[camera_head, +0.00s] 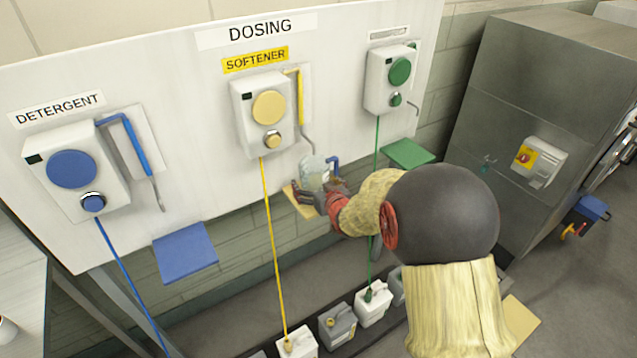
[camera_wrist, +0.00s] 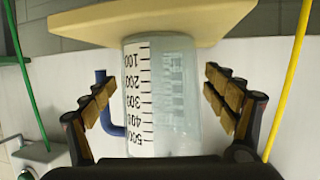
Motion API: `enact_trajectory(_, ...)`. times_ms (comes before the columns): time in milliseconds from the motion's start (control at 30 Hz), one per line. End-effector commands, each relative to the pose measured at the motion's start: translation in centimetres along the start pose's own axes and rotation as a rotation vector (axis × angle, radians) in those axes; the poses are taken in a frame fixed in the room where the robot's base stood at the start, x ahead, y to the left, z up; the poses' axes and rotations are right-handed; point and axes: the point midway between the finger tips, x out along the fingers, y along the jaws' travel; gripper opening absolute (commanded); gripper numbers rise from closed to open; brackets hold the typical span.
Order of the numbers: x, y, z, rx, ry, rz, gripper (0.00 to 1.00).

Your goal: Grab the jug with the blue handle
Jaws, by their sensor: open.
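The jug (camera_head: 314,172) is clear, with a printed scale and a blue handle (camera_head: 334,164). It stands on the small yellow shelf (camera_head: 301,203) below the softener dispenser. In the wrist view the jug (camera_wrist: 172,95) appears upside down between my fingers, with its blue handle (camera_wrist: 108,110) at the left, beside the left finger. My gripper (camera_wrist: 158,92) is open around the jug, with a visible gap on the right side; contact on the left is hard to tell. In the head view my gripper (camera_head: 318,196) is at the jug, partly hiding it and the shelf.
The white dosing board holds the detergent (camera_head: 75,170), softener (camera_head: 265,112) and green (camera_head: 390,80) dispensers. A blue shelf (camera_head: 185,252) and a green shelf (camera_head: 408,153) flank the yellow one. Yellow (camera_head: 268,230) and green hoses run down to several canisters (camera_head: 373,305) on the floor.

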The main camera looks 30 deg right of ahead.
Motion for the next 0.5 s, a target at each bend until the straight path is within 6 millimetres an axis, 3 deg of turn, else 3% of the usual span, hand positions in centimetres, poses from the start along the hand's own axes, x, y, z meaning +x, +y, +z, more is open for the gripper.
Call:
enact_trajectory(333, 0.88, 0.01, -0.17, 0.000, 0.001, 0.000, 0.86)
enact_trajectory(500, 0.87, 0.01, -0.16, 0.000, 0.001, 0.000, 0.76)
